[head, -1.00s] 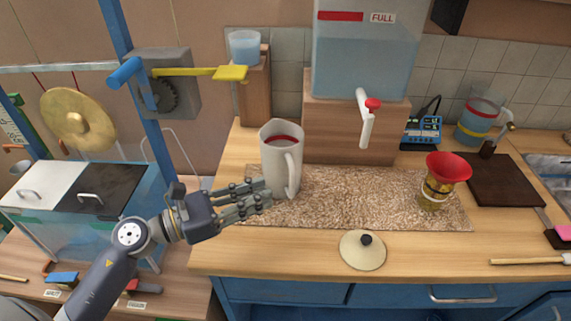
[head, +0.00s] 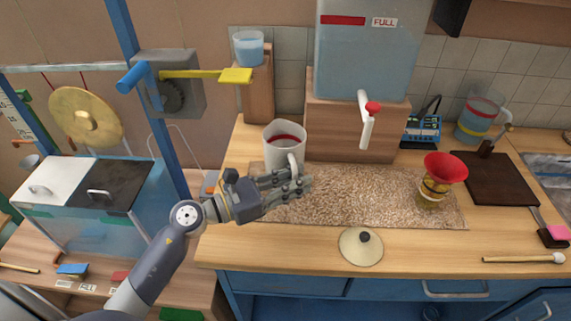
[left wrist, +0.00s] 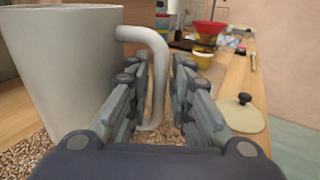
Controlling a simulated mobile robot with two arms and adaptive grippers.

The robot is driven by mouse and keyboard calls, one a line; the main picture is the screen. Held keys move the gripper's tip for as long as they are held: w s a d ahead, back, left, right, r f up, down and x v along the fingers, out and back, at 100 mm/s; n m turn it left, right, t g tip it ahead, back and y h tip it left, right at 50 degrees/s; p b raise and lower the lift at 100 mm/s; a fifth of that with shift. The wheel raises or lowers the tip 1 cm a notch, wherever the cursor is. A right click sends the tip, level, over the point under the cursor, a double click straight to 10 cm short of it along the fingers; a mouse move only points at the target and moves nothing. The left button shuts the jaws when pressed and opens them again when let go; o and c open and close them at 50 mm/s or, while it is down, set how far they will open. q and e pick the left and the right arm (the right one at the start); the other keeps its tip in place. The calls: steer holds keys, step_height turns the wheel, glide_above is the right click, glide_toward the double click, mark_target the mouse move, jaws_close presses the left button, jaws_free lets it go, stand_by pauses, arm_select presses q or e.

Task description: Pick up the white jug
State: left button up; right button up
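The white jug (head: 284,140) stands upright at the left end of the speckled mat (head: 350,200), with a red band inside its rim. In the left wrist view the jug (left wrist: 65,70) fills the left side and its handle (left wrist: 158,75) points to the right. My left gripper (head: 300,186) is in front of the jug at handle height, hiding its lower part in the head view. In the left wrist view the gripper (left wrist: 163,95) is open, with the handle between its fingers and a gap visible on the right side. My right gripper is not in view.
A round lid (head: 361,248) with a dark knob lies in front of the mat. A jar with a red funnel (head: 442,172) stands at the mat's right end. A large water tank (head: 368,50) with a red-topped tap (head: 366,122) stands behind on a wooden block.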

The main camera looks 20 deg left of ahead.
arm_select(q)
jaws_close()
steer(key=shift+r, duration=0.2)
